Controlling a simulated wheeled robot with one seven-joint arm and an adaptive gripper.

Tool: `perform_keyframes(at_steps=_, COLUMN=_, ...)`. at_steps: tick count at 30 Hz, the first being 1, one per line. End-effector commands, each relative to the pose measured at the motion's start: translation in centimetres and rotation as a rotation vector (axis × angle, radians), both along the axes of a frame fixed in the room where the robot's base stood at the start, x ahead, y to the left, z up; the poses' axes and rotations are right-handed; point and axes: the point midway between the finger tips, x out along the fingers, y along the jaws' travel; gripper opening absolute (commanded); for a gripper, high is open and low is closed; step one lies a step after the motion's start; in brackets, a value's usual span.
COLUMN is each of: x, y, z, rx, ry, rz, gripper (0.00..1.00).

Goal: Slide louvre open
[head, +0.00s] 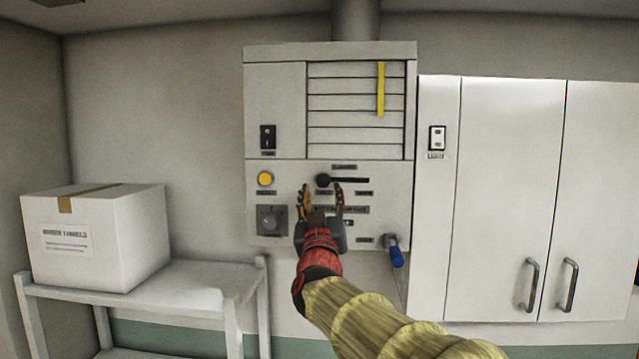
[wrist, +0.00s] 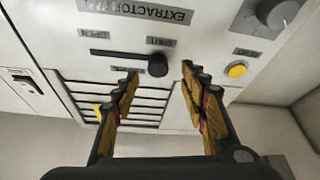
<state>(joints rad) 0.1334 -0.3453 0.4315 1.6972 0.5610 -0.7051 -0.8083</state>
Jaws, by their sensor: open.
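The louvre slider's black knob (head: 323,181) sits at the left end of a dark horizontal slot on the white extractor panel. In the wrist view, turned over, the knob (wrist: 158,65) is at the slot's right end, with the empty slot (wrist: 115,54) running left towards an OPEN label. My gripper (head: 321,190) is open, its fingers apart at the knob's two sides in the picture. In the wrist view my gripper (wrist: 160,73) also looks empty, and I cannot tell whether a finger touches the knob. The louvre slats (head: 345,112) above look flat, with a yellow strip hanging over them.
A yellow button (head: 265,178) and a rotary dial (head: 271,219) are left of the slider. A blue-handled lever (head: 396,254) is at lower right. A switch (head: 267,137) is above left. A carton (head: 105,255) stands on the left bench; cabinets (head: 510,190) stand right.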

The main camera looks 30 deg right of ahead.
Motion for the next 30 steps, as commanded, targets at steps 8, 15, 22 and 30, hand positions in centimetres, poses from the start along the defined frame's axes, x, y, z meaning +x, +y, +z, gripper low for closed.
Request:
perform_keyframes(at_steps=8, x=3.0, y=-1.7, z=1.6, rx=0.001, ry=0.001, rz=0.000, gripper=0.43)
perform_keyframes(at_steps=15, x=3.6, y=-2.0, z=1.8, rx=0.001, ry=0.000, rz=0.001, gripper=0.43)
perform_keyframes(at_steps=22, x=3.6, y=-2.0, z=1.7, rx=0.001, ry=-0.001, rz=0.002, gripper=0.40)
perform_keyframes(at_steps=30, x=3.6, y=-2.0, z=1.7, rx=0.001, ry=-0.001, rz=0.002, gripper=0.24)
